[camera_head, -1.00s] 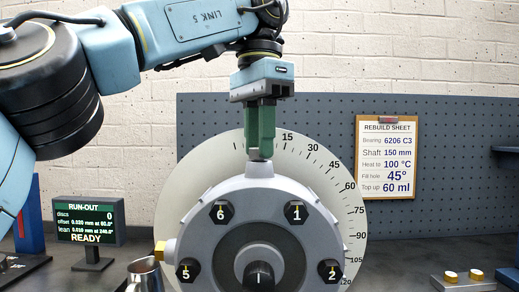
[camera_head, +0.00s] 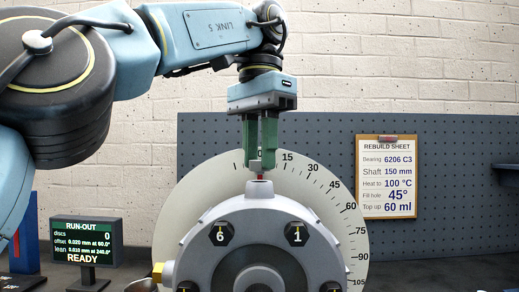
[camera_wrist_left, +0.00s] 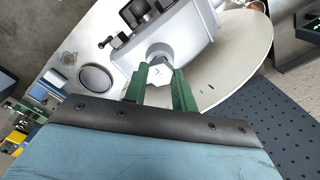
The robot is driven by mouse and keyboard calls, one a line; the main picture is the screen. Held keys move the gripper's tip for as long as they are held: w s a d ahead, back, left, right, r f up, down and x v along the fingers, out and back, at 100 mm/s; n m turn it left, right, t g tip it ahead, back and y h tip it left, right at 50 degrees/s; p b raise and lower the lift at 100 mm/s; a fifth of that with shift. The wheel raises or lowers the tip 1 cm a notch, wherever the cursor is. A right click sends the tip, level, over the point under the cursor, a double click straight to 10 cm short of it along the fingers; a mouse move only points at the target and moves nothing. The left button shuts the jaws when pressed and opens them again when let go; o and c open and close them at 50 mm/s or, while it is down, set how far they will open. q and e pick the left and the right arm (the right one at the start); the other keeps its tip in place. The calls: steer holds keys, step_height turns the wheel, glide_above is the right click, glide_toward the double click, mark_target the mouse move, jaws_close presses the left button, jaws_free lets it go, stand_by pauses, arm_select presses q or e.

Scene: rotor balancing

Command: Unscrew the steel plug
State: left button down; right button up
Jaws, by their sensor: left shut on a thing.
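My left gripper (camera_head: 262,165) points straight down above the round grey housing (camera_head: 262,213), its green fingers shut on the steel plug (camera_head: 255,165). In the head view only a small grey part of the plug shows at the fingertips. A thin red mark (camera_head: 260,177) shows just under it; I cannot tell whether it belongs to the plug. The fingertips are slightly above the raised boss on top of the housing. In the left wrist view the pale, hex-shaped plug (camera_wrist_left: 160,74) sits between the fingertips. My right gripper is not in view.
A pale degree dial (camera_head: 340,210) stands behind the housing, and a yellow fitting (camera_head: 157,271) is at its left. The run-out display (camera_head: 87,240) stands at the left. A rebuild sheet (camera_head: 386,190) hangs on the grey pegboard (camera_head: 440,180). The bench at right looks clear.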

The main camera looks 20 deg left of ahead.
arm_select(q)
steer(key=shift+r+p, duration=0.35)
steer(key=shift+r, duration=0.05)
step_height(320, 180, up, 5)
steer(key=p, duration=0.5)
steer(key=shift+f, duration=0.1)
